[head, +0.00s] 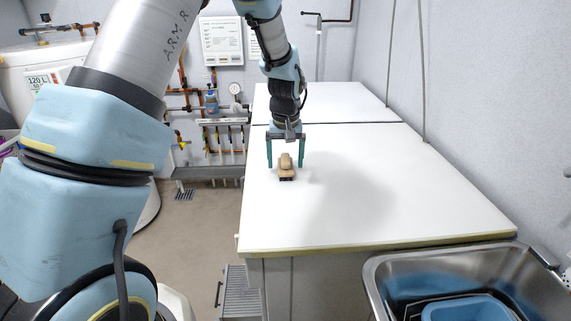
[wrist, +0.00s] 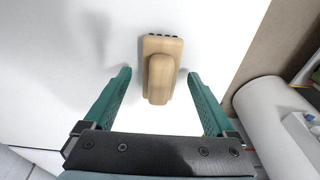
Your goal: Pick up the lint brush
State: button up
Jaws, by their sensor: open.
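The lint brush (head: 286,166) is a tan wooden block with a raised handle and a dark underside. It rests on the white tabletop near its left edge. In the wrist view the lint brush (wrist: 161,70) lies ahead of the fingertips, roughly centred between them, with dark bristles at its far end. My gripper (head: 286,165) is open, its two green fingers pointing down on either side of the brush. In the wrist view my gripper (wrist: 160,73) shows nothing held, with a gap between each finger and the brush. Whether the fingertips reach the tabletop cannot be told.
The white tabletop (head: 400,190) is otherwise clear around the brush. A steel sink (head: 540,290) with a blue basin (head: 468,308) stands at the front right. A white tank (head: 50,75) stands at the left.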

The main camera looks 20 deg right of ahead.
grip_shut()
dwell(0.8)
